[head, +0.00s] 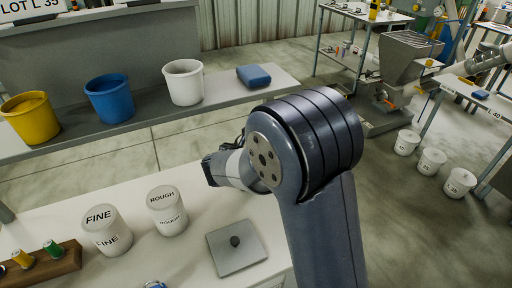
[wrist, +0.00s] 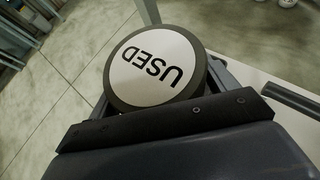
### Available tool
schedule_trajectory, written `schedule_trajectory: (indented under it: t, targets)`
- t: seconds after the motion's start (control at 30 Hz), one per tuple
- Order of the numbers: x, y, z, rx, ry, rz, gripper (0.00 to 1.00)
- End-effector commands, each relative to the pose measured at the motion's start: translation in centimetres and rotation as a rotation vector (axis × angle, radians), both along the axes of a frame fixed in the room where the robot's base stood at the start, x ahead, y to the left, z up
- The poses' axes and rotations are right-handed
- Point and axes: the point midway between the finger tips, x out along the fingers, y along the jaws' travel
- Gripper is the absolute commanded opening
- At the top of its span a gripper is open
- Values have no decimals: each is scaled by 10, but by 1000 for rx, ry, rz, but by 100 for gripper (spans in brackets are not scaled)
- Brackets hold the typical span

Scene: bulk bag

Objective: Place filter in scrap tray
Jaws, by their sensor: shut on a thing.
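A round dark filter with a white face marked USED (wrist: 155,65) fills the middle of the wrist view. My gripper (wrist: 160,92) is shut on it, with the marked face toward the wrist camera. In the head view, my arm hides most of the gripper; only a dark part (head: 211,169) shows, above the white bench. The filter cannot be made out there. A flat grey square plate or tray (head: 222,256) with a small dark knob-like thing on it lies on the bench. I cannot tell whether this is the scrap tray; no scrap label is visible.
White tubs marked FINE (head: 106,231) and ROUGH (head: 167,211) stand on the white bench (head: 205,205). A wooden rack (head: 42,272) is at lower left. Yellow (head: 30,118), blue (head: 110,99) and white (head: 184,82) buckets and a blue block (head: 254,76) sit on the shelf behind.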

Motion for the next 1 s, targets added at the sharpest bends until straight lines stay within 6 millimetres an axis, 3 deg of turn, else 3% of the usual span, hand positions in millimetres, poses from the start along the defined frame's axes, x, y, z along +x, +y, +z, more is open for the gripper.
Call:
schedule_trajectory:
  t: [0.13, 0.47, 0.63, 1.0]
  targets:
    - [28, -12, 1, 1, 0, -3, 52]
    - [55, -23, 1, 0, -1, -1, 52]
    - [52, -21, -32, -2, 3, 2, 52]
    - [52, -21, -38, 0, -1, 1, 52]
